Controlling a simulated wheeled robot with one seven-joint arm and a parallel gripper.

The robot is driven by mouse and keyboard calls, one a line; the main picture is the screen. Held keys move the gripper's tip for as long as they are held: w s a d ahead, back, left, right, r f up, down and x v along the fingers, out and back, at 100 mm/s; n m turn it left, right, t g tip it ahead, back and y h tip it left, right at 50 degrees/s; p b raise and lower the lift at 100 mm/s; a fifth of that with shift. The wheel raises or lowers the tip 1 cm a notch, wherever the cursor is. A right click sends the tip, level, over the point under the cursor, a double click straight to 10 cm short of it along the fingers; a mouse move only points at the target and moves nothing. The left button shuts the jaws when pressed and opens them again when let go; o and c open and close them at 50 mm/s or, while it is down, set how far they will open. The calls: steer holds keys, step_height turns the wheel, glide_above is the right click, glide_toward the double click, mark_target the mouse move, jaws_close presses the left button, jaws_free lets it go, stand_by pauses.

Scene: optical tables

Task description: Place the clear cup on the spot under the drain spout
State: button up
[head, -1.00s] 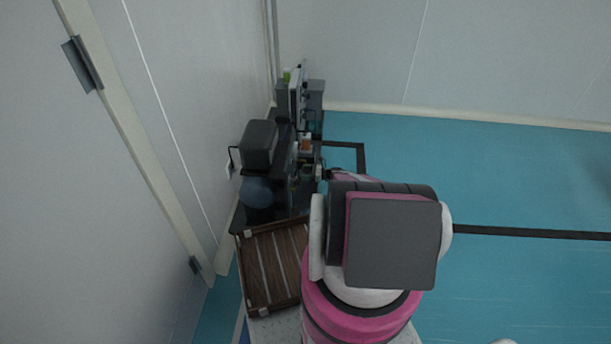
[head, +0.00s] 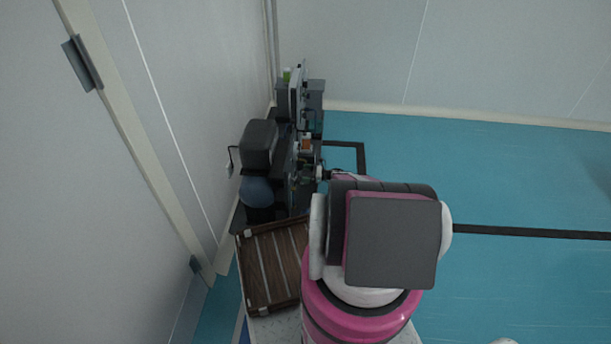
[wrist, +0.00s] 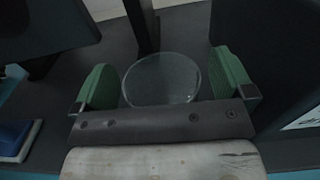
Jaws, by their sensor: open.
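The clear cup (wrist: 161,80) shows in the wrist view as a round transparent rim between the two green fingers of my gripper (wrist: 165,88). The fingers are open, with a visible gap on each side of the cup. The cup is over or on a dark surface; its base is hard to make out. In the head view my own arm hides the gripper, and I cannot pick out the cup there. I cannot identify the drain spout with certainty in either view.
A dark post (wrist: 143,25) stands just beyond the cup. Dark bulky items flank it. A blue object (wrist: 14,137) lies at lower left.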

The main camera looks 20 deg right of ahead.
steer(key=v, duration=1.1)
steer(key=shift+s+d, duration=0.15)
steer(key=shift+d, duration=0.25)
